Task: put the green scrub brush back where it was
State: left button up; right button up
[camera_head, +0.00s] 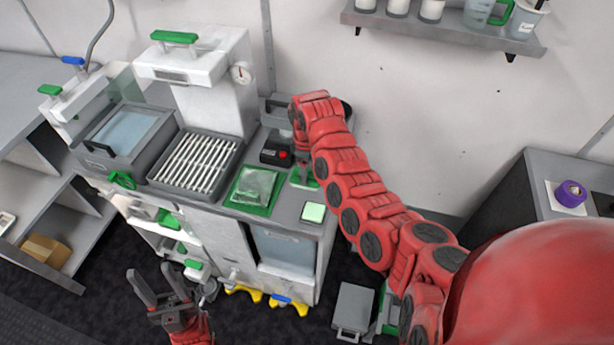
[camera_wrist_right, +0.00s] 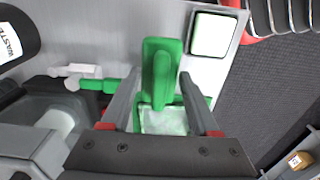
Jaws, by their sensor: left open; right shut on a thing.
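The green scrub brush (camera_wrist_right: 162,68) is between the fingers of my right gripper (camera_wrist_right: 157,88) in the right wrist view, and the gripper is shut on it. It is just above or on the grey worktop; I cannot tell whether it touches. My left gripper (camera_head: 152,271) is open and empty, low in front of the machine, over the dark floor.
A green-edged tray with a clear bag (camera_head: 252,188) lies left of the brush. A lit square pad (camera_head: 313,212) is at the worktop's front right corner. A slatted tray (camera_head: 196,160) is further left.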

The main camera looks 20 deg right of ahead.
jog(key=shift+w+d, duration=0.1)
notch_tip(320, 180, down, 3)
jog(key=shift+r+p, duration=0.2)
jog(key=shift+p, duration=0.85)
jog(key=shift+f, duration=0.6)
jog(key=o, duration=1.3)
jog(key=shift+r, duration=0.1)
